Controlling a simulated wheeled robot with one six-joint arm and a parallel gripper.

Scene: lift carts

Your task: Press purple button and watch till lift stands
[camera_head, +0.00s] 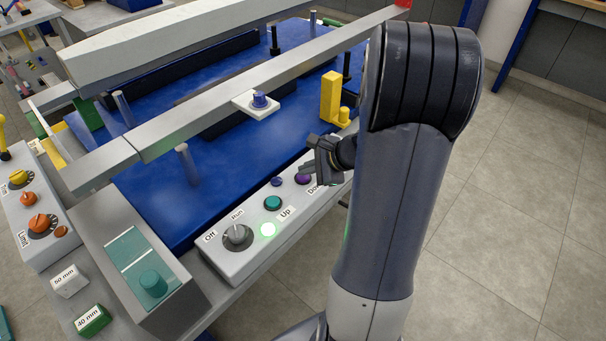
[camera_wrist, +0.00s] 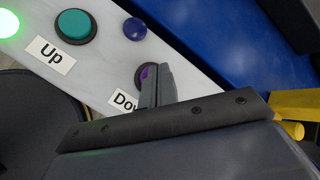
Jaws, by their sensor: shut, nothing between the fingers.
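The purple button (camera_head: 304,180) sits on the grey control box (camera_head: 222,262), beside a partly hidden label that starts "Do". In the wrist view the purple button (camera_wrist: 143,74) is mostly hidden behind my fingers. My gripper (camera_head: 308,170) is shut and empty, its tips over the button; I cannot tell whether they touch it. In the wrist view the shut fingers (camera_wrist: 157,75) overlap the button. The blue lift platform (camera_head: 150,200) lies behind the box, with a long grey beam (camera_head: 210,105) above it.
A teal button (camera_head: 272,203) marked Up, a lit green lamp (camera_head: 268,229), a small dark blue-violet dome (camera_head: 277,182) and an Off/Run knob (camera_head: 237,234) share the box. A yellow block (camera_head: 330,97) stands near my arm. Open floor lies to the right.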

